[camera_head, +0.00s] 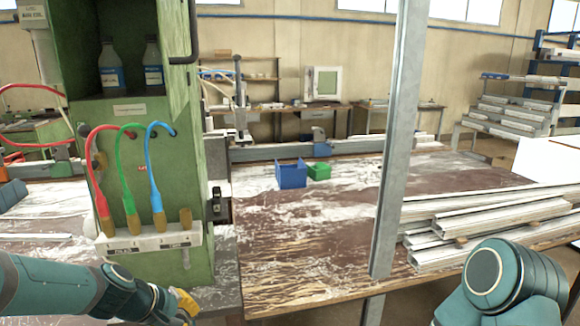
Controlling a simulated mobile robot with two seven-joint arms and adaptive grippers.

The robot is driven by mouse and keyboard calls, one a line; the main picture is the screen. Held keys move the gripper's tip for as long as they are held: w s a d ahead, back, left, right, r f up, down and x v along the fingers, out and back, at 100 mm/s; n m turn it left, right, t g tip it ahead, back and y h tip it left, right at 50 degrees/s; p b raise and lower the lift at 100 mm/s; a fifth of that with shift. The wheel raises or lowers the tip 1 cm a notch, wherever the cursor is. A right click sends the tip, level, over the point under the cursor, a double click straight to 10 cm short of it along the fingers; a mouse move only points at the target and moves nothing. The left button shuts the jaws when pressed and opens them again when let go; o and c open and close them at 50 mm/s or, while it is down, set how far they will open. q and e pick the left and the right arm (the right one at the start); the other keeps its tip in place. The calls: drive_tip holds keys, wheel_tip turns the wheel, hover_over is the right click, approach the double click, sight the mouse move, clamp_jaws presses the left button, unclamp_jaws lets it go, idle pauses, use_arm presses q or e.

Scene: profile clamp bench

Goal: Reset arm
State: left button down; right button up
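My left arm comes in from the lower left, and its gripper (186,304) shows at the bottom, in front of the foot of the green cabinet (188,215). A yellowish part shows at its end. It is small and partly cut off by the frame's bottom edge, so I cannot tell whether it is open or holds anything. My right arm shows only as teal links at the lower right corner, and its gripper is out of view.
Red, green and blue hoses with nozzles (130,218) hang on the cabinet's front. A grey upright post (392,150) stands right of centre. White profiles (490,225) lie stacked at the right. A blue bin (291,175) and green bin (319,171) stand on the worn bench (300,245), mostly clear in front.

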use_arm(q)
drive_tip(key=s+d+f+m+g, duration=0.1)
drive_tip(key=s+d+f, duration=0.3)
drive_tip(key=f, duration=0.4)
drive_tip(key=s+d+f+m+g, duration=0.1)
drive_tip(key=s+d+f+m, duration=0.3)
drive_tip(key=f, duration=0.5)
drive_tip(key=s+d+f+m+g, duration=0.2)
drive_tip(key=s+d+f, duration=0.2)
drive_tip(key=s+f, duration=0.4)
drive_tip(key=shift+f+m+y, duration=0.4)
drive_tip(key=shift+f, duration=0.1)
